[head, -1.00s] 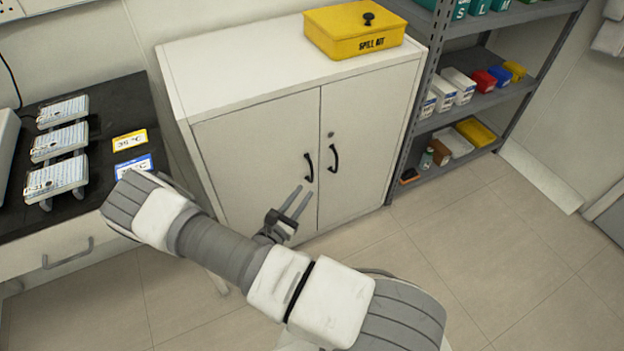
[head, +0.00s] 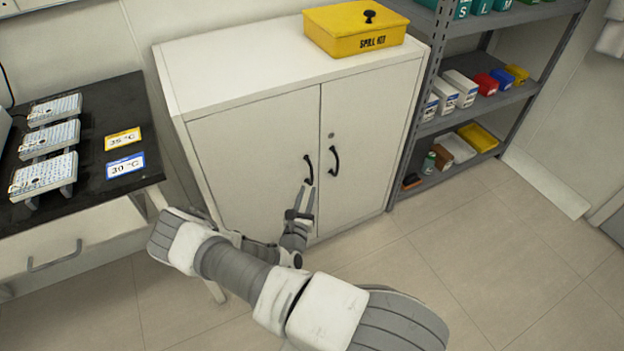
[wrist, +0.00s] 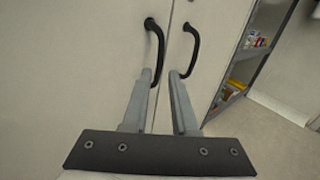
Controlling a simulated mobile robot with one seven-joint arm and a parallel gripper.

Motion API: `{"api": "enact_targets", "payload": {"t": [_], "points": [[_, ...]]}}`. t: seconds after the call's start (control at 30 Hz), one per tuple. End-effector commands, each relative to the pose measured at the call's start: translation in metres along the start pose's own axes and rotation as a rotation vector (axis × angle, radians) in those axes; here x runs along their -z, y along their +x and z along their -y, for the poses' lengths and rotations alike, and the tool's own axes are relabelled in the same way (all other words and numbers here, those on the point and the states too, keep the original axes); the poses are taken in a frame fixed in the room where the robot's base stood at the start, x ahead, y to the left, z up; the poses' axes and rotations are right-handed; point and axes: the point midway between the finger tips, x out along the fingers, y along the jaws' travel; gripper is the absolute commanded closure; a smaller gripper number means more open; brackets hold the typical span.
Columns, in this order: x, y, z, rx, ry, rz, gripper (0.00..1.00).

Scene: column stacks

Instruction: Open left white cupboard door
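The white cupboard's left door (head: 260,150) is closed. Its black curved handle (head: 309,168) is near the door's inner edge and also shows in the wrist view (wrist: 158,42). My gripper (head: 304,188) is just below this handle in the head view, fingers pointing up toward it. In the wrist view my gripper (wrist: 160,73) is open, and the lower end of the left handle appears between its two fingertips. I cannot tell whether they touch it. The right door (head: 368,140) is also closed, with its own black handle (head: 334,160) to the right of the fingers.
A yellow spill kit box (head: 355,28) sits on the cupboard top. A grey shelf rack (head: 430,100) with boxes and bins stands close on the right. A black-topped bench (head: 95,190) with several devices is on the left. The floor (head: 440,270) at the front right is clear.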

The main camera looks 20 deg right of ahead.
Motion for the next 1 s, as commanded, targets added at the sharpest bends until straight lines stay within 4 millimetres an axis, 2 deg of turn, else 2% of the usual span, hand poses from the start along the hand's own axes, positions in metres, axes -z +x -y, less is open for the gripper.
{"api": "enact_targets", "payload": {"t": [0.1, 0.3, 0.5, 0.77, 0.8, 0.93, 1.0], "points": [[0.003, 0.027, 0.001, 0.003, 0.001, 0.002, 0.74], [0.002, 0.059, 0.000, 0.002, 0.002, 0.002, 0.74], [0.000, 0.074, 0.000, 0.002, 0.001, 0.001, 0.74], [-0.001, 0.075, 0.000, 0.001, 0.000, 0.000, 0.74], [-0.001, 0.075, 0.000, 0.001, 0.000, 0.000, 0.75], [0.000, 0.075, 0.000, 0.001, 0.000, 0.000, 0.99], [0.000, 0.075, 0.000, 0.001, 0.000, 0.000, 1.00]]}}
